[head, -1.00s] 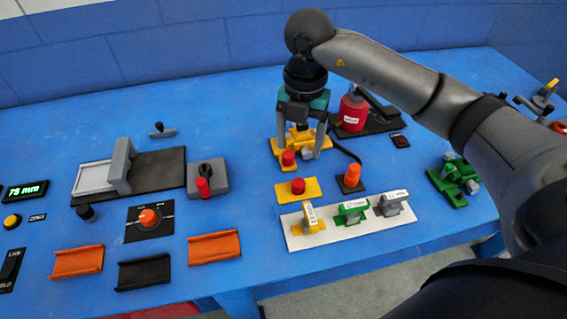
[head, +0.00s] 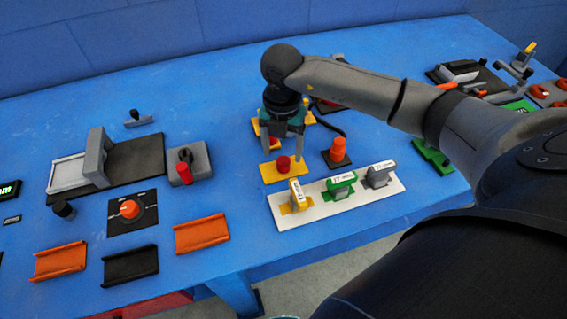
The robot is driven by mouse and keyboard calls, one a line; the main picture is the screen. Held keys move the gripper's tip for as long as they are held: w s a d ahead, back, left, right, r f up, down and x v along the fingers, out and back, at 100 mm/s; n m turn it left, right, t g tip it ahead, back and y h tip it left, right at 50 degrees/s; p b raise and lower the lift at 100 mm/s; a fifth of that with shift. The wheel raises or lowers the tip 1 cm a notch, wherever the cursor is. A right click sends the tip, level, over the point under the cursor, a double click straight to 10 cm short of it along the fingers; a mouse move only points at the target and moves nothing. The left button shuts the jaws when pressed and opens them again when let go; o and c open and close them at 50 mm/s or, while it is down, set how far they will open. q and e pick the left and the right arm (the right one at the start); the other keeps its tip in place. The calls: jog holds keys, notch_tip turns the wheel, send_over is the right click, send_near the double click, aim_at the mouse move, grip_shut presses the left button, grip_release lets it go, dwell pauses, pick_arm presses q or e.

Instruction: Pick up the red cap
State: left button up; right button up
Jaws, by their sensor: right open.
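A short red cap (head: 283,163) stands upright on a small yellow plate (head: 268,174) on the blue table, near the middle of the head view. My right gripper (head: 283,151) points down just above and behind this cap in the picture. Its two fingers are apart, with nothing visibly held between them. I cannot tell whether a fingertip touches the cap. Behind the fingers is a yellow fixture (head: 257,127) with another reddish part, mostly hidden by the gripper. My left gripper is not in view.
An orange knob (head: 338,149) on a dark base stands close on the right. A white strip (head: 318,211) with yellow, green and grey labelled blocks lies in front. My right arm covers much of the right side.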

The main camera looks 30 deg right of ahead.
aim_at(284, 161)
notch_tip(284, 161, down, 4)
jog(key=shift+d+f+b, duration=0.1)
jog(key=shift+b, duration=0.3)
jog(key=shift+c, duration=0.2)
grip_shut()
